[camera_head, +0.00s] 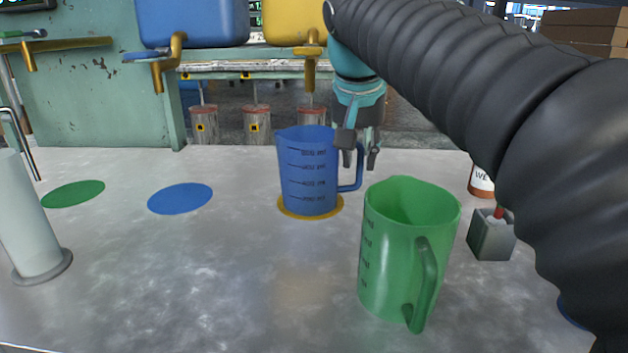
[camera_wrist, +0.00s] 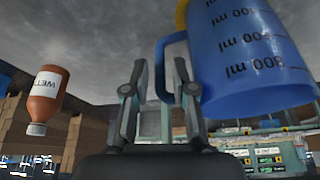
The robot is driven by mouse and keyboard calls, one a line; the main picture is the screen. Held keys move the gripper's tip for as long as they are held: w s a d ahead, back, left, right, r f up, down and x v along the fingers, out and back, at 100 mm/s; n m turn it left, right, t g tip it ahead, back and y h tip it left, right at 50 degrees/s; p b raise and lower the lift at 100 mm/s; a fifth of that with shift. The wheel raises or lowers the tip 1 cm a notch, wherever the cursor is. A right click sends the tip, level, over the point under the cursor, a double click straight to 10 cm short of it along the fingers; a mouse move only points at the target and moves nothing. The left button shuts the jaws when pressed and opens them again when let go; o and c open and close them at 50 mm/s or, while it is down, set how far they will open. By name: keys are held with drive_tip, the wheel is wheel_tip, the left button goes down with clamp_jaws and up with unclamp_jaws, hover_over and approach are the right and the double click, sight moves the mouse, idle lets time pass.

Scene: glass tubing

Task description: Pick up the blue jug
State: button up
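The blue jug (camera_head: 308,175) stands upright on a yellow disc (camera_head: 313,208) on the table. Its handle (camera_head: 352,180) points right, toward my gripper (camera_head: 359,158). My gripper is at the jug's right side, pointing down, with its fingers at the height of the handle's upper part. In the wrist view, the blue jug (camera_wrist: 245,60) appears upside down at the upper right. There my gripper (camera_wrist: 160,68) has its fingers apart, and the handle shows between the fingertips. A gap is visible at the left finger; contact at the right finger cannot be told.
A green jug (camera_head: 405,250) stands in front, to the right. A brown bottle (camera_head: 481,182) and a grey block (camera_head: 492,236) are at the right. Green (camera_head: 73,194) and blue (camera_head: 180,198) discs lie at the left, near a pale cylinder (camera_head: 30,220). The front-middle table is clear.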

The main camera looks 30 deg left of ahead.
sight(360, 168)
drive_tip(key=shift+b+x, duration=0.5)
drive_tip(key=shift+x, duration=2.25)
drive_tip(key=shift+w+r, duration=0.1)
drive_tip(key=shift+w, duration=0.05)
clamp_jaws()
